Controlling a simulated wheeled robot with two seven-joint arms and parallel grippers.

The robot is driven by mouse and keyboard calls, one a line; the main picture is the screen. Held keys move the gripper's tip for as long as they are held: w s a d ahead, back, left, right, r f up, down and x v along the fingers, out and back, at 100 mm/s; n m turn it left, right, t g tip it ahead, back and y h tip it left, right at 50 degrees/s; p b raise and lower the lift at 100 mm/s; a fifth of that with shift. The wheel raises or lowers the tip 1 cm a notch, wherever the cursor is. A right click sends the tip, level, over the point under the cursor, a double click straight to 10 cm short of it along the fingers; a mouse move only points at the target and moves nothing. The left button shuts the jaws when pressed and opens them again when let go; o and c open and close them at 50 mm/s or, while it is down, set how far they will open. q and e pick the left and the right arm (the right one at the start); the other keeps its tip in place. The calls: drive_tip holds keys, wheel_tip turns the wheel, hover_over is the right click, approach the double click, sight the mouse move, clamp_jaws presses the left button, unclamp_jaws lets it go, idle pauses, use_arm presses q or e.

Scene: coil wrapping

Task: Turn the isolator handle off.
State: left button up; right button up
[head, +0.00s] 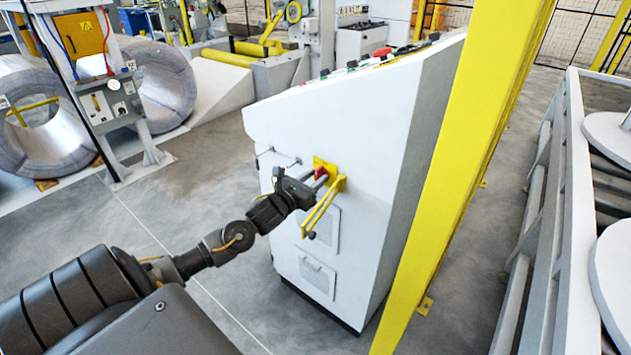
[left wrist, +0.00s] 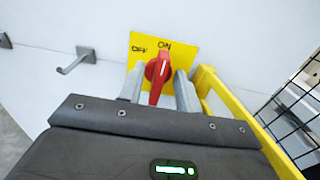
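The red isolator handle (head: 321,173) is on the side of the white cabinet (head: 350,125). In the left wrist view the handle (left wrist: 158,75) stands upright on a yellow plate (left wrist: 185,48) marked OFF at left and ON at top. Its white line is in line with ON. My left gripper (head: 316,181) is at the handle; in the left wrist view its fingers (left wrist: 160,86) stand either side of it. They look open, with narrow gaps; contact is not clear. My right gripper is not in view.
A yellow guard bar (head: 322,208) stands out from the cabinet, close to the right of my left gripper (left wrist: 240,115). A grey hook (left wrist: 77,60) is on the panel at left. A yellow post (head: 455,170) rises right of the cabinet.

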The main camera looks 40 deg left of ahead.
use_arm(q)
drive_tip(key=shift+w, duration=0.35)
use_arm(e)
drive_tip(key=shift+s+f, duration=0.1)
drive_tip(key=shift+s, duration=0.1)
use_arm(q)
drive_tip(key=shift+c, duration=0.4)
clamp_jaws()
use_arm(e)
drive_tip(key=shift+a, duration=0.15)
